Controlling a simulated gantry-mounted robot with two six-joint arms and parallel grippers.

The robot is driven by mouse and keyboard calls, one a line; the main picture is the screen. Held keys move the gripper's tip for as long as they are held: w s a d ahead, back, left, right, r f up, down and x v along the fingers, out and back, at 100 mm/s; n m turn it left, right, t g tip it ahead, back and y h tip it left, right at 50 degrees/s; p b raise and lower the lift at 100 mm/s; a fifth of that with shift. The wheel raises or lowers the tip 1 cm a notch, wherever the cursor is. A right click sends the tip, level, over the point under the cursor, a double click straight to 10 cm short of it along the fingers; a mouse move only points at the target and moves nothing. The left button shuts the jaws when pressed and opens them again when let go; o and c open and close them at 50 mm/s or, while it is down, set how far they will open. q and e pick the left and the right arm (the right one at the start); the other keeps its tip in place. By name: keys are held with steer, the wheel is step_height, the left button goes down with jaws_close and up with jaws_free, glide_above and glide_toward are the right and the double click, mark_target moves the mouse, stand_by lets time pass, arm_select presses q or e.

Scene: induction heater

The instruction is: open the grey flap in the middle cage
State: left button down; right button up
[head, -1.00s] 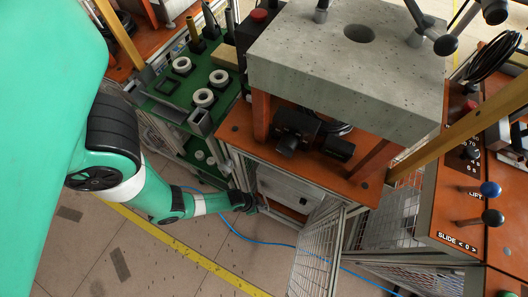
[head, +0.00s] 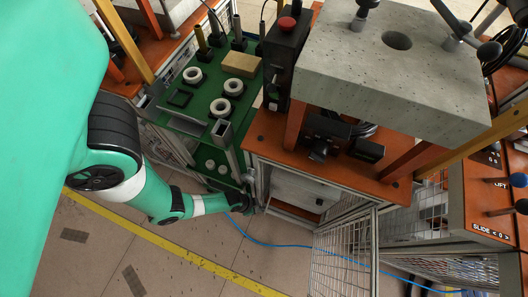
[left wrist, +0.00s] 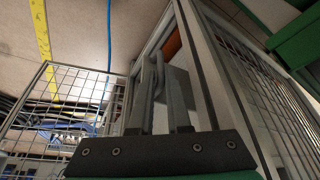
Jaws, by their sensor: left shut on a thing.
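The middle cage (head: 283,213) is a metal frame under an orange tabletop, and its wire-mesh door (head: 340,258) stands swung open. A flat grey panel, the grey flap (head: 296,188), shows inside the opening. In the left wrist view the grey flap (left wrist: 182,92) is beside my fingers, with an orange strip above it. My left gripper (head: 247,200) is at the left side of the cage opening. In the left wrist view my left gripper (left wrist: 154,62) is closed on a thin grey part, seemingly the flap's edge; the exact contact is partly hidden. My right gripper is not in view.
A concrete block (head: 395,75) rests above the orange tabletop (head: 270,140). A green table (head: 190,120) with white rings stands at the left. A blue cable (head: 262,245) lies on the floor. The open mesh door (left wrist: 70,110) stands left of my fingers.

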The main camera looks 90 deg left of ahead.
arm_select(q)
steer(key=shift+w+a, duration=0.1)
steer(key=shift+a, duration=0.05)
stand_by(0.3)
steer(key=c, duration=1.2)
jaws_free()
steer(key=shift+o, duration=1.4)
steer(key=shift+w+a+r, duration=0.1)
steer(key=shift+w+a, duration=0.1)
steer(key=shift+a, duration=0.1)
steer(key=shift+s+d, duration=0.1)
steer(key=p+v, duration=0.8)
steer(key=v, duration=0.3)
steer(key=shift+s+r, duration=0.2)
steer(key=shift+r, duration=0.05)
